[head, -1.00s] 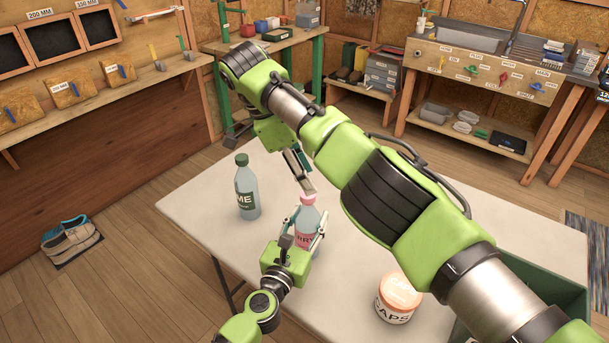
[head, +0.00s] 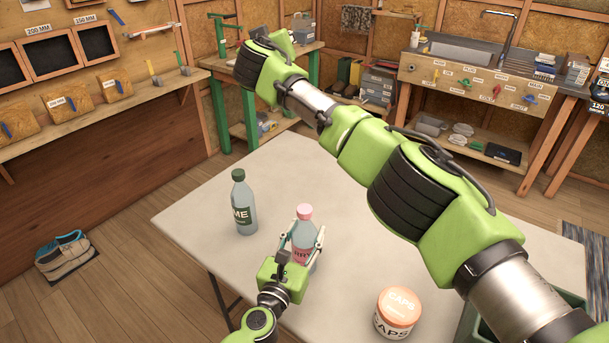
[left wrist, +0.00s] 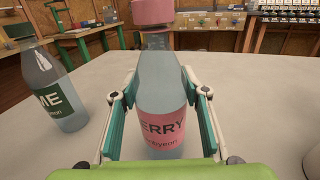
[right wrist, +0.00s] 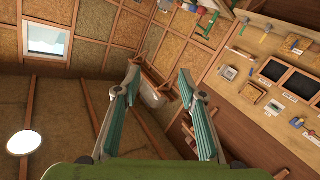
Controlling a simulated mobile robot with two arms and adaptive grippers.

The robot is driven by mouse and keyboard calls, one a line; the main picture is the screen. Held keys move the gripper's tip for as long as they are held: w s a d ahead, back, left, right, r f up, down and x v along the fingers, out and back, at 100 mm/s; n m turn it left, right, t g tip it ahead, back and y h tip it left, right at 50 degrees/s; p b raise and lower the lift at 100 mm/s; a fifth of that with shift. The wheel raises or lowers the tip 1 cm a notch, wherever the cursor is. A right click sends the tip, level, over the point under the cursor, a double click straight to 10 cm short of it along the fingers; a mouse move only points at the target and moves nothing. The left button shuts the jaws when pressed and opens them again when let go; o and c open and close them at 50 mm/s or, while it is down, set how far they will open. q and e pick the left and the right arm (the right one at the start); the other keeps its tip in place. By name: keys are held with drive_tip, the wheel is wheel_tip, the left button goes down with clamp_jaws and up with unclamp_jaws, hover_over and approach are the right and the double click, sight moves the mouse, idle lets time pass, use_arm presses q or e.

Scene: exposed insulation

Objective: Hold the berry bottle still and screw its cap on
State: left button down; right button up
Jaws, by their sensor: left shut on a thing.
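The berry bottle (head: 303,244) stands upright on the white table, clear with a pink label. Its pink cap (head: 305,211) sits on top of the neck; the left wrist view also shows the cap (left wrist: 153,12) over the neck. I cannot tell how tight it is. My left gripper (head: 306,238) is shut around the bottle's body, one finger on each side, in the left wrist view too (left wrist: 160,95). My right gripper (right wrist: 159,75) is open and empty in its wrist view, facing the wall and roof, away from the bottle. The head view does not show its fingers.
A second bottle with a dark green cap and label (head: 243,208) stands left of the berry bottle. An orange-lidded caps jar (head: 396,312) is at the table's front right. The table (head: 195,225) is bare between them. My right arm crosses above its right side.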

drive_tip(key=s+a+r+n+y, duration=0.2)
drive_tip(key=a+r+n+y, duration=0.4)
drive_tip(key=n, duration=0.5)
drive_tip(key=s+a+r+n+y, duration=0.35)
drive_tip(key=a+n+y, duration=0.35)
drive_tip(key=n, duration=0.5)
drive_tip(key=s+a+f+n+g+y, duration=0.1)
drive_tip(key=s+a+f+n+g, duration=0.35)
drive_tip(key=n, duration=0.65)
drive_tip(key=s+a+f+n+g+y, duration=0.2)
drive_tip(key=s+a+f+n+g, duration=0.25)
drive_tip(key=n, duration=0.65)
drive_tip(key=s+d+f+n+g+h, duration=0.3)
drive_tip(key=d+f+n+h, duration=0.1)
drive_tip(key=d+f+n, duration=0.3)
drive_tip(key=s+d+f+n+g+h, duration=0.35)
drive_tip(key=d+f+n, duration=0.2)
drive_tip(key=f, duration=0.25)
drive_tip(key=s+d+f+n+h, duration=0.1)
drive_tip(key=d+f+n+h, duration=0.1)
drive_tip(key=d, duration=0.3)
drive_tip(key=s+d+f+n+g+h, duration=0.1)
drive_tip(key=d+f+n+h, duration=0.1)
drive_tip(key=d, duration=0.4)
drive_tip(key=s+d+f+n+h, duration=0.1)
drive_tip(key=d+f+n+h, duration=0.1)
drive_tip(key=d+n+h, duration=0.2)
drive_tip(key=shift+d, duration=0.7)
